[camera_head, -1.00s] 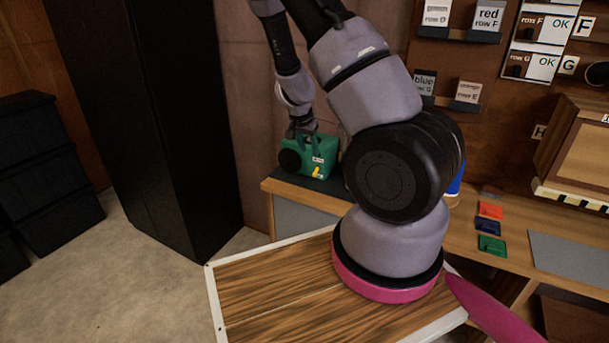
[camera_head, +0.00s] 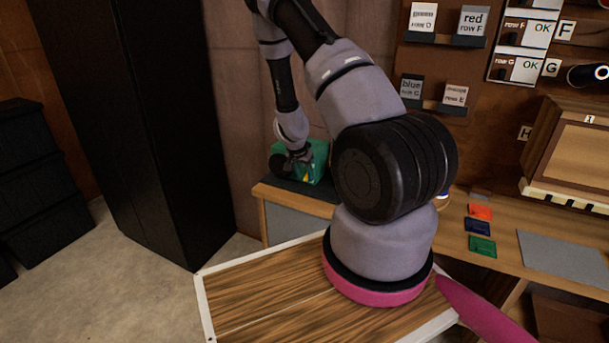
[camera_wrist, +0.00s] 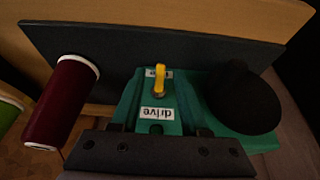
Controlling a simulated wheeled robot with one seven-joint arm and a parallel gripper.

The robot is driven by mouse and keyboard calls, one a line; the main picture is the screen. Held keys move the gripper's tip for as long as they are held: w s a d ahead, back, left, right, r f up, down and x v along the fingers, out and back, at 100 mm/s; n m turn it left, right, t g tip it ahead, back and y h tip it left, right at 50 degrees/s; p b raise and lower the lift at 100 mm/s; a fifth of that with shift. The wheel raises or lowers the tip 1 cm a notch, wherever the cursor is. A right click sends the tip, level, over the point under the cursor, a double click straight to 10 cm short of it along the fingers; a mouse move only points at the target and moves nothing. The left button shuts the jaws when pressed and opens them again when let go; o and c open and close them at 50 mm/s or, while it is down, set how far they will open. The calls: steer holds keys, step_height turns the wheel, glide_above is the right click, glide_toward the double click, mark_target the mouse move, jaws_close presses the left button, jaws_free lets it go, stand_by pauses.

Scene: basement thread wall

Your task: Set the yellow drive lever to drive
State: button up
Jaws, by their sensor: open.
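The yellow drive lever (camera_wrist: 159,80) stands on a green machine (camera_wrist: 182,123) in the wrist view. It leans over a small white label that it partly covers, on the side away from the upside-down "drive" label (camera_wrist: 157,113). The "drive" label lies between the lever and my gripper (camera_wrist: 160,131). My gripper is open and empty at the bottom of that view, its fingers apart over the near part of the machine; I see no contact with the lever. In the head view my gripper (camera_head: 298,163) is at the green machine (camera_head: 318,160) and hides part of it.
A black round knob (camera_wrist: 245,100) is right of the lever. A maroon spool (camera_wrist: 62,102) stands left, with a green spool (camera_wrist: 9,112) beyond it. The machine sits on a dark mat (camera_wrist: 90,45) at the workbench (camera_head: 508,222) end. A tall black cabinet (camera_head: 150,130) stands left.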

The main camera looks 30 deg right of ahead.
jaws_close()
steer(key=shift+r, duration=0.1)
steer(key=shift+w+d+r+g+y, duration=0.1)
steer(key=shift+d+r+g+y, duration=0.1)
steer(key=shift+g+y, duration=0.5)
steer(key=shift+w+d+r+g+y, duration=0.2)
steer(key=shift+g+y, duration=0.3)
steer(key=shift+y, duration=0.35)
steer(key=shift+w+r+g+y, duration=0.1)
steer(key=shift+r+g+y, duration=0.15)
steer(key=shift+g+y, duration=0.45)
